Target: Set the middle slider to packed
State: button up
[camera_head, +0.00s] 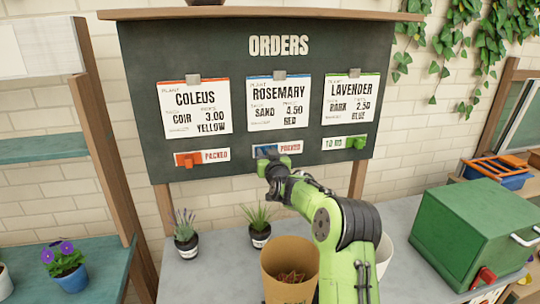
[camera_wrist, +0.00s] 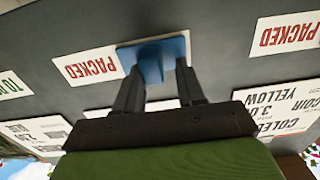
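The middle slider has a blue knob (camera_wrist: 150,66) on a white strip below the Rosemary card. The knob stands at the left end of its strip, and the word PACKED (camera_head: 291,148) shows to its right. It appears upside down in the wrist view. My gripper (camera_wrist: 157,72) is at the knob, with one dark finger on each side. The left fingertip in the wrist view is close against the knob, and a small gap shows by the other finger. In the head view my gripper (camera_head: 272,166) partly covers the blue slider.
The left slider's red knob (camera_head: 188,160) is at its left end, showing PACKED. The right slider's green knob (camera_head: 358,143) is at its right end, showing TO DO. Potted plants, a brown pot (camera_head: 289,250) and a green box (camera_head: 460,228) stand below the board.

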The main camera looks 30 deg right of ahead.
jog(key=shift+o, duration=0.7)
jog(key=shift+d+f, duration=0.1)
jog(key=b+v, duration=0.1)
jog(key=v, duration=1.1)
jog(key=shift+b, duration=0.3)
